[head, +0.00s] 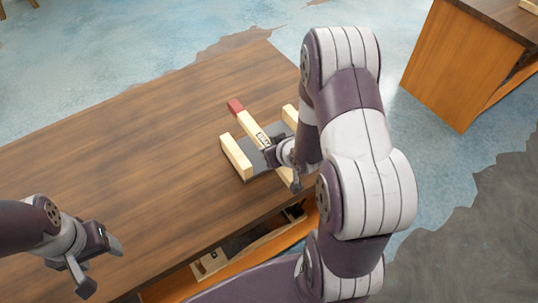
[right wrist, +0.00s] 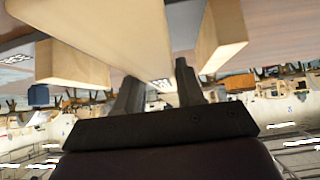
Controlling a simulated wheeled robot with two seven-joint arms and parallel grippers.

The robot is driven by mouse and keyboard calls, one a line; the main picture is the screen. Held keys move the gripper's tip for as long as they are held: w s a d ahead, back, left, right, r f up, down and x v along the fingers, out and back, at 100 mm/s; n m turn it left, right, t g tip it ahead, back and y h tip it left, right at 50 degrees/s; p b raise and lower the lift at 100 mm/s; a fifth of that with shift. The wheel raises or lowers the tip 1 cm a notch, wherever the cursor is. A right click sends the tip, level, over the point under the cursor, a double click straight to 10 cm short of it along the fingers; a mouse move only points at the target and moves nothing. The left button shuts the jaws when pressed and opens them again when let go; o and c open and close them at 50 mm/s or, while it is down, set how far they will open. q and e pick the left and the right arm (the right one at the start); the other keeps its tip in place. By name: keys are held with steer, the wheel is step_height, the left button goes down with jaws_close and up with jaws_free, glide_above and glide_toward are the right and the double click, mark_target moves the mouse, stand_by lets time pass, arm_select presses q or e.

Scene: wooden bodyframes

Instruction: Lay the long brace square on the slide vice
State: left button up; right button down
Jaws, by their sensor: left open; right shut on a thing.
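The long brace (head: 246,124) is a pale wooden bar with a red end, and a dark label shows on it. It lies over the slide vice (head: 256,161), a dark grey plate with a pale wooden jaw on each side. The left jaw (head: 236,156) and right jaw (head: 290,114) run roughly alongside the brace. Whether the brace touches the plate cannot be told. My right gripper (head: 281,155) is shut on the brace near its middle. The right wrist view shows the brace (right wrist: 110,28) close above the fingers (right wrist: 158,88). My left gripper (head: 101,267) is open and empty.
The brown wooden table (head: 130,135) is clear to the left of the vice. My right arm hides part of the table's right side. A shelf under the front edge holds some items (head: 210,262). Another wooden bench (head: 462,65) stands at the upper right.

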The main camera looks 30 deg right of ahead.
steer(key=f, duration=0.2)
steer(key=w+f, duration=0.1)
steer(key=f, duration=0.1)
steer(key=shift+f, duration=0.3)
steer(key=shift+f, duration=0.15)
steer(key=c, duration=0.7)
jaws_free()
